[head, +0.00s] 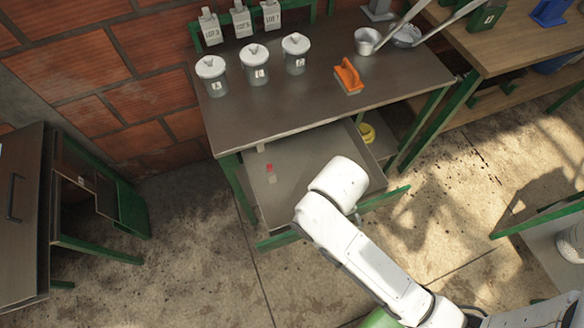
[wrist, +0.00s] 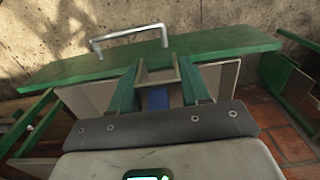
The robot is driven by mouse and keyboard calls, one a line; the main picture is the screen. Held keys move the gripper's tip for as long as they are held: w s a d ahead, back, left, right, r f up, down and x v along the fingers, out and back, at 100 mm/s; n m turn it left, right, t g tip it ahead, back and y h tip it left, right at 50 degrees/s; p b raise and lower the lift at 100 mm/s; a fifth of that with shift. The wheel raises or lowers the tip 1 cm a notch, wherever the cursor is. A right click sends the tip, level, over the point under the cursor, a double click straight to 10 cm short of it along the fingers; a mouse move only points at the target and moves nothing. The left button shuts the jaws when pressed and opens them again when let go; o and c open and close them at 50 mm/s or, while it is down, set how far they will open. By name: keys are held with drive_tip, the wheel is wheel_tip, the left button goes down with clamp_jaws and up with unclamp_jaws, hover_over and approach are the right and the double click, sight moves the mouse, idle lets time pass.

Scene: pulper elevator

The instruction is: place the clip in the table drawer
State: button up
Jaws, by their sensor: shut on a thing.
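The table drawer (head: 305,150) is pulled open under the dark workbench top. Its green front with a metal handle (wrist: 130,35) crosses the upper wrist view. My gripper (wrist: 158,82) is over the open drawer; in the head view my white arm hides it. Its jaws are shut on a small greyish piece (wrist: 158,72) with blue showing below it, which I take to be the clip. Its full shape is unclear, and I cannot tell whether it touches the drawer bottom. A small red-and-white item (head: 270,169) lies in the left part of the drawer.
A yellow object (head: 367,132) shows on the shelf right of the drawer. A dark cabinet (head: 25,210) stands left, with open floor between.

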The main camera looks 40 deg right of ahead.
drive_tip(key=w+f, duration=0.4)
drive_tip(key=w, duration=0.4)
hover_over(290, 206)
wheel_tip(290, 206, down, 5)
drive_tip(key=shift+r, duration=0.1)
drive_tip(key=shift+f, duration=1.7)
drive_tip(key=shift+f, duration=0.2)
drive_tip(key=o, duration=1)
drive_tip(key=shift+o, duration=0.2)
drive_tip(key=shift+r, duration=0.1)
